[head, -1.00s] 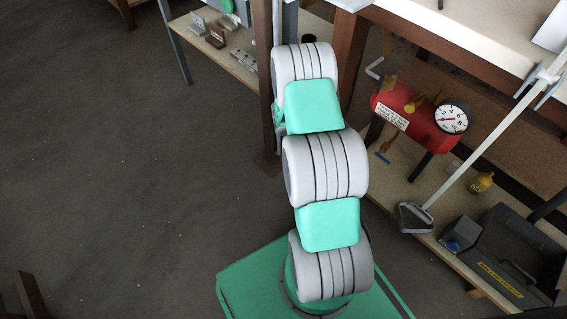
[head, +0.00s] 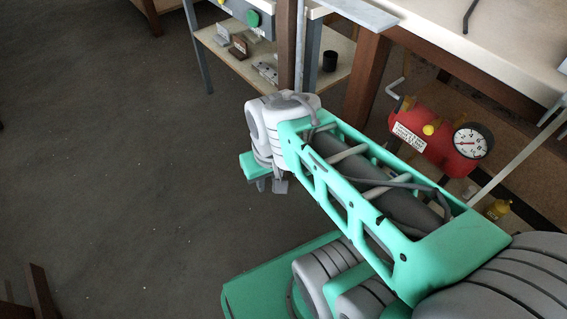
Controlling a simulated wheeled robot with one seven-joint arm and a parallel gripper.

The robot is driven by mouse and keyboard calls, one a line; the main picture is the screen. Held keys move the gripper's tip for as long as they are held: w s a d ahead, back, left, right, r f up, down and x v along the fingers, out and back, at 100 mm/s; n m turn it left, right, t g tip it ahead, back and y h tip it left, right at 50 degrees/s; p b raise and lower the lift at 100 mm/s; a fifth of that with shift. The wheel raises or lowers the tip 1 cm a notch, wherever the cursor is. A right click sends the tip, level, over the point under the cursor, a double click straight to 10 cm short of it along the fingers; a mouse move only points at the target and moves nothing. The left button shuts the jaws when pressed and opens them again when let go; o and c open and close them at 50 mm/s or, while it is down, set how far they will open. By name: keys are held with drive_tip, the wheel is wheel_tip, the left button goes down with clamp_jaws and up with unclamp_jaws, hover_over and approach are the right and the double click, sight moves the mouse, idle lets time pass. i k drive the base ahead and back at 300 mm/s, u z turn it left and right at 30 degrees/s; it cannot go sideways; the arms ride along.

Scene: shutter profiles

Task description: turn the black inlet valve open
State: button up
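My gripper (head: 271,187) hangs at the end of my arm, left of centre in the head view, over the open floor. Its grey fingers are small and partly hidden by the wrist, so I cannot tell how far apart they are. A red tank (head: 423,138) with a round white gauge (head: 470,140), a white label and a yellow knob (head: 429,129) stands at the right, well apart from my gripper. I cannot make out a black inlet valve; my arm hides the area below the tank.
A workbench (head: 420,40) runs along the upper right, with a brown leg (head: 366,85) beside my forearm. A low shelf (head: 232,62) at the top holds small blocks and a black cup (head: 329,61).

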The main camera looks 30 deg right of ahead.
sight(399, 106)
drive_tip(key=k, duration=0.45)
drive_tip(key=z, duration=0.1)
drive_tip(key=i, duration=0.4)
drive_tip(key=z, duration=1.3)
drive_tip(key=k, duration=0.3)
drive_tip(key=u, duration=3.75)
drive_tip(key=i, duration=0.1)
drive_tip(key=z, duration=2.45)
drive_tip(key=i, duration=0.55)
drive_tip(key=z, duration=0.25)
